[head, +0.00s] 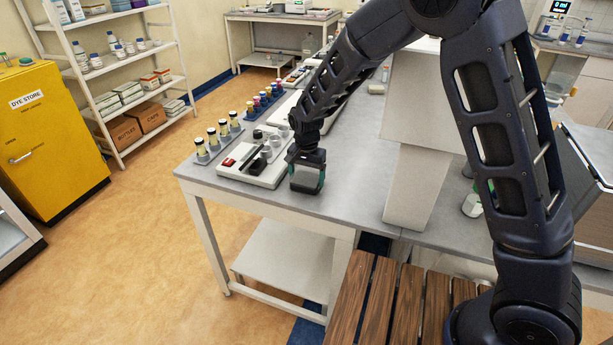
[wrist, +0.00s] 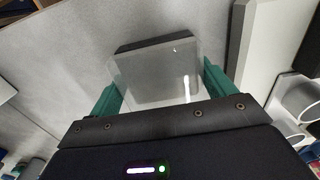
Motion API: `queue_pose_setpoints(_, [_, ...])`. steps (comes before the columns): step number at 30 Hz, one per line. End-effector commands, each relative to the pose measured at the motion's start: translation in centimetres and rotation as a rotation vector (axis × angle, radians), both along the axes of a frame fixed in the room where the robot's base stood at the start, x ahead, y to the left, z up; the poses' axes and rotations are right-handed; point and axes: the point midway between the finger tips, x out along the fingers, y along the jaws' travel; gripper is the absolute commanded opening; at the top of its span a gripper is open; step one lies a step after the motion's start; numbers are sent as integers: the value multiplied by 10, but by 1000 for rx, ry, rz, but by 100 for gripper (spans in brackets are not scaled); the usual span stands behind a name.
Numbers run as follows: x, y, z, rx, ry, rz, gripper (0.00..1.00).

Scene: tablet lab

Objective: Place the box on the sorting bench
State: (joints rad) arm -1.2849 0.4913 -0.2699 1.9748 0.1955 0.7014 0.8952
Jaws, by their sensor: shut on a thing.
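A clear box with a dark edge (wrist: 150,72) shows between the two green fingers of my gripper (wrist: 160,85) in the wrist view. My gripper is shut on it. In the head view, my gripper (head: 307,168) hangs at the near part of a grey-topped bench (head: 345,195), and the box (head: 305,180) shows as a small grey block below it. I cannot tell whether the box touches the bench top. No label names this bench.
A white device with a red switch (head: 255,158) stands close to the left of my gripper. Racks of capped vials (head: 218,137) line the bench's left edge. A tall pale block (head: 410,150) stands to the right. Bare bench top lies between.

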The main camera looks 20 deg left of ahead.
Motion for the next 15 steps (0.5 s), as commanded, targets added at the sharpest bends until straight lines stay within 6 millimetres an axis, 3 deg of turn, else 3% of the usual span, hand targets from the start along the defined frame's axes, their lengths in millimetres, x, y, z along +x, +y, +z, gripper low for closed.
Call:
queue_pose_setpoints(11, [0,0,-4,1,0,0,59])
queue_pose_setpoints(12, [0,0,-3,1,0,0,88])
queue_pose_setpoints(14, [0,0,-3,1,0,0,100])
queue_pose_setpoints(15, [0,0,-3,1,0,0,100])
